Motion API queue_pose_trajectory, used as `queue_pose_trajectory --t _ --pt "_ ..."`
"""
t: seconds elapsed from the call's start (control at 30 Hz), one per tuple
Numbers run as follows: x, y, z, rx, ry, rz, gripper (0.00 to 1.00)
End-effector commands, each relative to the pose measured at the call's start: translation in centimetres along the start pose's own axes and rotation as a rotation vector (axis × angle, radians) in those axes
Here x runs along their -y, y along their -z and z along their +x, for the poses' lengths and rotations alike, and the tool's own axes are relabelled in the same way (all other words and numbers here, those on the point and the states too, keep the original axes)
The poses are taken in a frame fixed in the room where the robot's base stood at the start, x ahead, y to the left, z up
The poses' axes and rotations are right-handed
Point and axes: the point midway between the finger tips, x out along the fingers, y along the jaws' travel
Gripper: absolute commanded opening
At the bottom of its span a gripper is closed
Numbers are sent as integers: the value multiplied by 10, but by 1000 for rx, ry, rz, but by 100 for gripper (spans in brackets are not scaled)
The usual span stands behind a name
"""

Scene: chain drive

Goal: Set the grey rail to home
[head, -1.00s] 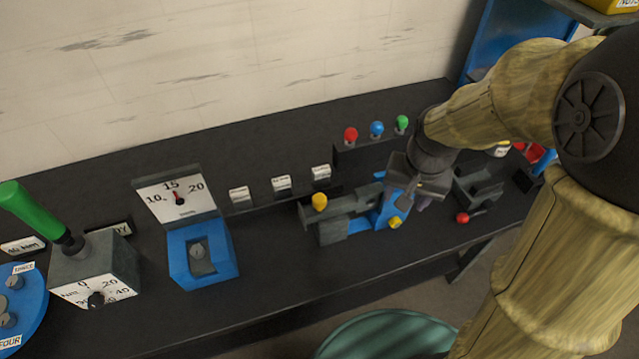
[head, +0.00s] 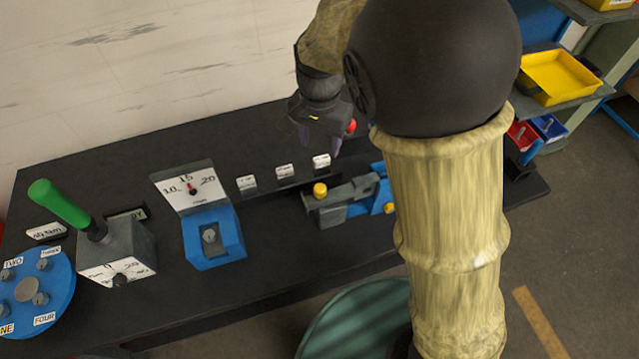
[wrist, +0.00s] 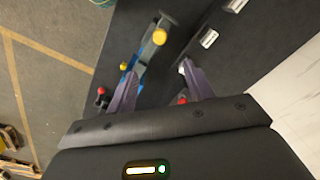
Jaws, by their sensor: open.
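The grey rail (head: 350,203) lies on the bench with a yellow knob (head: 320,190) at its left end. Its blue base (head: 383,190) shows at the right, with a second yellow knob (head: 390,208); my arm hides what is farther right. My gripper (head: 320,143) is open and empty, raised above the bench behind the rail and near the white labels. In the wrist view, the rail's yellow knob (wrist: 160,36) shows beyond the open fingers (wrist: 160,72), apart from them.
A blue gauge box (head: 212,240) with a dial plate stands left of the rail. Farther left are a grey box with a green lever (head: 60,203) and a blue disc (head: 55,290). White labels (head: 285,171) line the back. A red knob (head: 351,127) shows beside my gripper.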

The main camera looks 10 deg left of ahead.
Motion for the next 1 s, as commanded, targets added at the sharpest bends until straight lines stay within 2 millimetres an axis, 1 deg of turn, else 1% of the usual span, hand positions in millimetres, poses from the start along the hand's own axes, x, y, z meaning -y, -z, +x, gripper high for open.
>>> queue_pose_trajectory --t 0.17,0.27,0.8,1.0 --pt "0 0 13 2 -3 -1 52" --pt "-1 0 28 4 -5 1 52" --pt "-2 0 122 3 -4 1 52" --pt "-1 0 154 3 -3 1 52"
